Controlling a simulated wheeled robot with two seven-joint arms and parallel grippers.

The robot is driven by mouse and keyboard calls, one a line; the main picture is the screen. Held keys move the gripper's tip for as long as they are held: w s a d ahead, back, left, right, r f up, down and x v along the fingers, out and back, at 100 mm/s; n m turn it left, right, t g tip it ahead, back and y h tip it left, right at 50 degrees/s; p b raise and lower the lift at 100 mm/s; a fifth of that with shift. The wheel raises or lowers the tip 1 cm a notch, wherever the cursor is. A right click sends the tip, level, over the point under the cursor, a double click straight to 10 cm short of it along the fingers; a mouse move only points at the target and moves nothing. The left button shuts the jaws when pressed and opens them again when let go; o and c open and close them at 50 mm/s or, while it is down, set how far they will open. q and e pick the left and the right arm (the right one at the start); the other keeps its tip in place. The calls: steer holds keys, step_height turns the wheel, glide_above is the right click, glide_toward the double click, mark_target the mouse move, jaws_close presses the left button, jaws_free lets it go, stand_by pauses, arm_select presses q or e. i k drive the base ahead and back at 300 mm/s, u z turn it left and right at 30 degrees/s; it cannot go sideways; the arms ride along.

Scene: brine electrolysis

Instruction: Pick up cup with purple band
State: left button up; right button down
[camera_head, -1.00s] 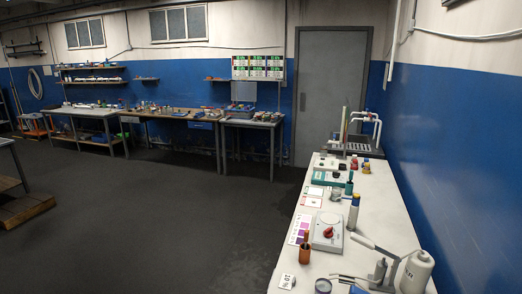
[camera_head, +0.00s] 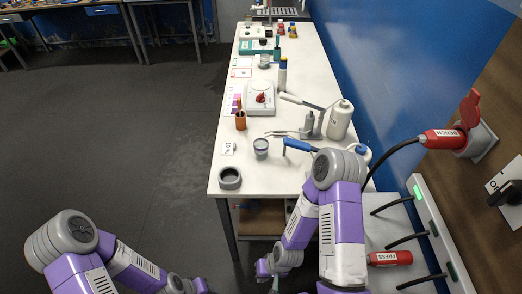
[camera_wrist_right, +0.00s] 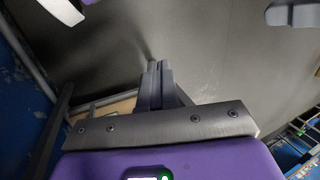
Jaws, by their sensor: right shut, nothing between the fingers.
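A small clear cup (camera_head: 261,148) with a grey-blue tint stands upright on the white bench near its front end. It is too small to tell whether its band is purple. A similar small vessel (camera_head: 264,61) stands farther back. My right gripper (camera_head: 268,272) hangs low beside the bench's front end, well below and apart from the cups. In the right wrist view its fingers (camera_wrist_right: 157,66) are together with nothing between them. My left arm is low at the left, and its gripper (camera_head: 202,285) is mostly cut off by the bottom edge.
The white bench (camera_head: 205,170) carries a dark grey ring (camera_head: 229,177), an orange holder (camera_head: 240,121), a white stirrer (camera_head: 260,98) with a red knob, a blue-handled tool (camera_head: 300,146) and a white bottle (camera_head: 340,120). Red plugs and cables are at right. Floor at left is clear.

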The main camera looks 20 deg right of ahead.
mark_target(260, 145)
steer(key=z, duration=0.7)
steer(key=i, duration=0.3)
steer(key=u, duration=0.05)
